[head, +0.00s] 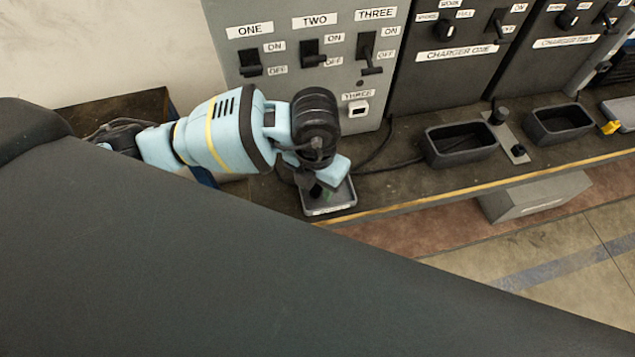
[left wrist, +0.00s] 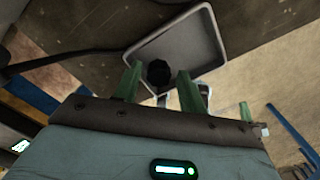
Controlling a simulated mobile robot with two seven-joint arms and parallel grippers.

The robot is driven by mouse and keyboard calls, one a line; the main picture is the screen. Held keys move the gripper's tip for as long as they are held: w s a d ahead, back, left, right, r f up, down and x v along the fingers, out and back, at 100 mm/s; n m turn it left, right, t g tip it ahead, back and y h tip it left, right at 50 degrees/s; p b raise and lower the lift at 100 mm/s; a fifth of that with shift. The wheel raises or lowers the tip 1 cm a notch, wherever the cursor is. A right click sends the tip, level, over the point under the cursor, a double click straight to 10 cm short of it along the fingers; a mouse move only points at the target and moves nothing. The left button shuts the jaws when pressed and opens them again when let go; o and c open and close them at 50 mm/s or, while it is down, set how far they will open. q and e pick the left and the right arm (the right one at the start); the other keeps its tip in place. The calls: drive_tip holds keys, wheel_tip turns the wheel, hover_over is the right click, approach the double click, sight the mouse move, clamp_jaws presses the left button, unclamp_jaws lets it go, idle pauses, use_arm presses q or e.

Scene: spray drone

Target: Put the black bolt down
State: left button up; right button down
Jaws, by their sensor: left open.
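The black bolt (left wrist: 158,72) shows in the left wrist view as a dark round head over a shallow grey tray (left wrist: 205,38). My left gripper (left wrist: 159,77) has its green fingers apart, one on each side of the bolt. Whether the bolt rests on the tray floor I cannot tell. In the head view my left gripper (head: 323,190) points down into the tray (head: 330,208) at the bench's front edge. The bolt is hard to make out there, mostly hidden by the wrist. My right gripper is not in view.
A grey panel (head: 290,85) with switches ONE, TWO and THREE stands behind my arm. Charger cabinets (head: 455,70) stand to its right. Dark open bins (head: 460,157) sit along the bench. Yellow edging (head: 430,195) marks the bench's front edge. A cable runs near the tray.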

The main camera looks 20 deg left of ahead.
sight(315, 189)
use_arm(q)
wheel_tip(315, 189, up, 12)
drive_tip(key=p, duration=0.1)
idle(0.4)
drive_tip(key=shift+s, duration=0.1)
idle(0.4)
